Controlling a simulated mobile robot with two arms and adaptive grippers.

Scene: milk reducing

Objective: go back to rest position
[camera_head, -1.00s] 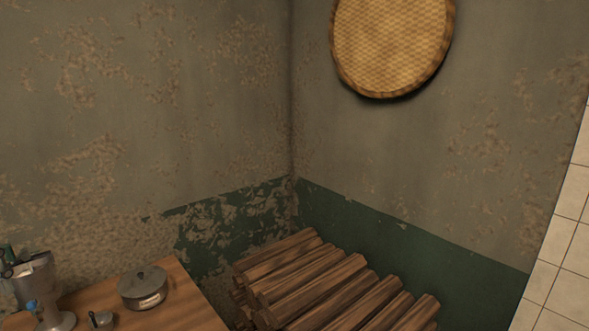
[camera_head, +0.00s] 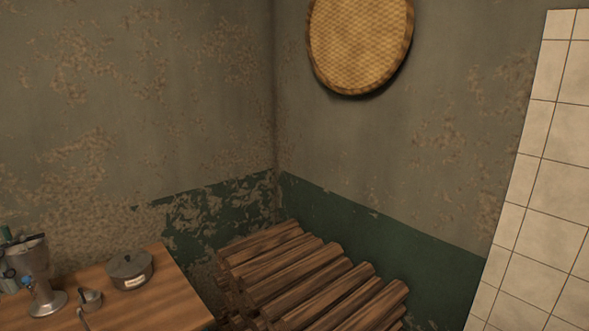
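Neither of my grippers shows in the head view, and no part of my arms is visible. The view faces a room corner with worn grey and green walls. At the lower left is a wooden table (camera_head: 165,304). On it stand a grey lidded pot (camera_head: 130,271) with a pale label, a small metal cup (camera_head: 90,299) and a metal dispenser-like vessel (camera_head: 38,275) with a blue part.
A stack of logs (camera_head: 310,280) fills the floor in the corner, right of the table. A round woven tray (camera_head: 360,45) hangs on the right wall. A white tiled surface (camera_head: 545,200) stands at the right edge. Dark items at the far left are partly cut off.

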